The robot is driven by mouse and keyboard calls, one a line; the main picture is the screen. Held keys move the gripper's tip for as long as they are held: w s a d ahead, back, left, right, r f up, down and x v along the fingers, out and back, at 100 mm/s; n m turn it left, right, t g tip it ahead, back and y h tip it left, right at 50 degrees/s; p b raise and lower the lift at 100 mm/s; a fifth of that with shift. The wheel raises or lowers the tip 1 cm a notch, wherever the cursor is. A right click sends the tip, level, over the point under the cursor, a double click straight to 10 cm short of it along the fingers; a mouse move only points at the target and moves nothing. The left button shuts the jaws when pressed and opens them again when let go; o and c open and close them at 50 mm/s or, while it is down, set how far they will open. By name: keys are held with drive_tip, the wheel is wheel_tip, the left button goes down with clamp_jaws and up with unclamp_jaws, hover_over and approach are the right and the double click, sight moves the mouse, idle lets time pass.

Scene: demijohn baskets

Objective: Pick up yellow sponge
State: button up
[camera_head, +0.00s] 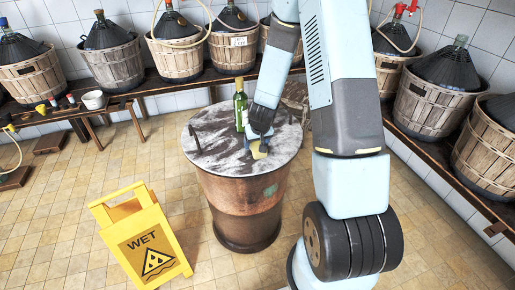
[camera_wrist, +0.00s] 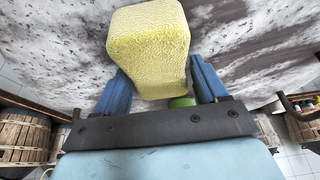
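The yellow sponge (camera_head: 259,150) is on or just above the round drum top, under my gripper (camera_head: 261,140). In the wrist view the sponge (camera_wrist: 150,45) is a large, pale yellow block between the two blue fingers of my gripper (camera_wrist: 161,68). Its near part fills the gap, close to or touching both fingers, and its wider part extends past the fingertips. Whether the fingers press on it, and whether it is clear of the surface, I cannot tell.
A green bottle (camera_head: 240,105) stands on the drum top (camera_head: 212,150) close behind my gripper. A yellow WET sign (camera_head: 148,245) stands on the floor at front left. Demijohn baskets (camera_head: 115,62) line benches along the walls. The drum top's left side is mostly clear.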

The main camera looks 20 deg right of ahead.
drive_tip(key=c, duration=0.8)
